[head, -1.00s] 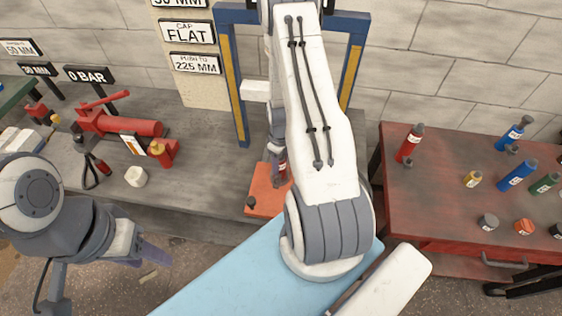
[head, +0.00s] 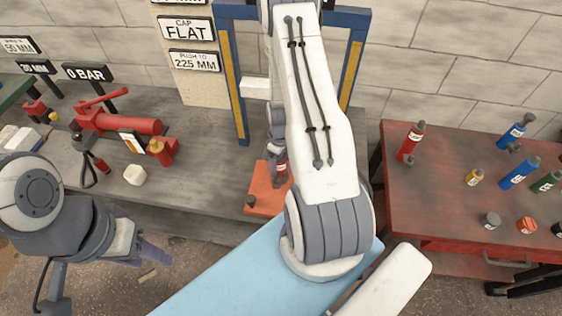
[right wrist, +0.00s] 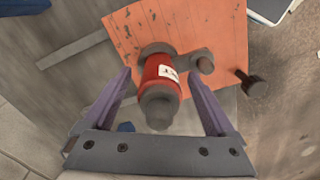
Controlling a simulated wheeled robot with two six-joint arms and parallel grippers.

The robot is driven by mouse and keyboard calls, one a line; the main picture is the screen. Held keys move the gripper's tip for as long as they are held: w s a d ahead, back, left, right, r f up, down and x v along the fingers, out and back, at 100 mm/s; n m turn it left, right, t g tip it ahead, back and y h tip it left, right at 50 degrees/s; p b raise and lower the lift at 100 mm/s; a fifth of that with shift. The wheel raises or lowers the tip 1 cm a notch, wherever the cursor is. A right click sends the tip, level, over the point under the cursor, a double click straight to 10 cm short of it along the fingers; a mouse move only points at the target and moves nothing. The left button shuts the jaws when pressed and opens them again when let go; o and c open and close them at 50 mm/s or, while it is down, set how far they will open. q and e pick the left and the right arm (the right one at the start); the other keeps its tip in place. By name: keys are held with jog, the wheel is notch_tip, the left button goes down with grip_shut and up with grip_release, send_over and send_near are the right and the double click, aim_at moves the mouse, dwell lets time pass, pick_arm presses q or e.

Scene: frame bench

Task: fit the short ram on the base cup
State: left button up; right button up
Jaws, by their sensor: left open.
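The short ram is a red cylinder with dark ends and a white label (right wrist: 160,72), standing on an orange base plate (right wrist: 225,30). In the head view the ram (head: 281,174) and plate (head: 262,203) show below my right arm. The ram's dark lower end meets the plate; the base cup there cannot be told apart from it. My right gripper (right wrist: 160,78) is open, its purple fingers on either side of the ram with gaps to both. My left gripper (head: 152,252) is open and empty, low over the floor in front of the bench.
A blue press frame (head: 235,85) stands behind the plate. A red table (head: 440,195) at right holds a red cylinder (head: 411,140) and several bottles.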

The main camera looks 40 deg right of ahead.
jog(key=shift+r, duration=0.1)
notch_tip(320, 180, up, 10)
jog(key=shift+f+b, duration=0.25)
jog(key=shift+b, duration=0.6)
jog(key=shift+r, duration=0.45)
